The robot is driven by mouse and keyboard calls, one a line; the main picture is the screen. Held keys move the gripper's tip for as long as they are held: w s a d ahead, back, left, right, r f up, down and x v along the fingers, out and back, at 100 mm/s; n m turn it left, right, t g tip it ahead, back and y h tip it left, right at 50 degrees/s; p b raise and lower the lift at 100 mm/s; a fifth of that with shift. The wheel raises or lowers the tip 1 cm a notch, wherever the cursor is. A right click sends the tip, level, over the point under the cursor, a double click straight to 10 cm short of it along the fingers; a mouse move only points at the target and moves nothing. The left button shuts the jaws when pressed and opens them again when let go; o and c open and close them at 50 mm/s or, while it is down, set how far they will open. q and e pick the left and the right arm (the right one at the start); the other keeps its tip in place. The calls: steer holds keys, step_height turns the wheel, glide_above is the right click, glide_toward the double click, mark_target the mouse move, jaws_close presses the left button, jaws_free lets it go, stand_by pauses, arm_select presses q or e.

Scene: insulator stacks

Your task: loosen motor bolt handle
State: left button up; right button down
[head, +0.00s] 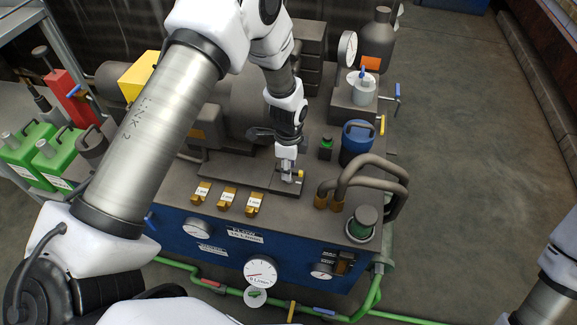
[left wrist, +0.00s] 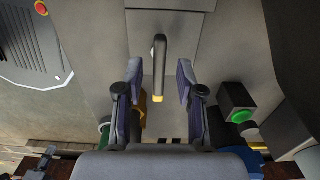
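The bolt handle (left wrist: 159,62) is a grey bar with a yellow tip, standing out from a grey plate in the left wrist view. In the head view its yellow end (head: 300,174) shows just right of my left gripper (head: 287,173). In the left wrist view my left gripper (left wrist: 159,82) is open. Its two fingers are on either side of the handle, with a gap on both sides. The grey motor (head: 238,85) is partly hidden behind my left arm. My right gripper is out of view; only part of my right arm shows at the lower right.
Several brass fittings with labels (head: 228,199) sit left of the handle. Thick curved hoses (head: 365,170), a blue container (head: 357,140) and a gauge (head: 348,47) stand to the right. Green pipes (head: 200,282) run along the front. Open floor (head: 470,130) lies right of the machine.

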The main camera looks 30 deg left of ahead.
arm_select(q)
jaws_close()
steer(key=shift+r+n, duration=0.1)
steer(key=shift+n, duration=0.2)
steer(key=shift+n+p, duration=1.05)
steer(key=shift+n, duration=0.15)
steer(key=n+p, duration=0.1)
steer(key=n, duration=0.2)
steer(key=shift+n+p, duration=0.3)
steer(key=shift+p, duration=0.05)
steer(key=n+p, duration=0.2)
steer(key=n, duration=0.4)
steer(key=shift+d, duration=0.1)
steer(key=n+p, duration=0.1)
steer(key=n, duration=0.5)
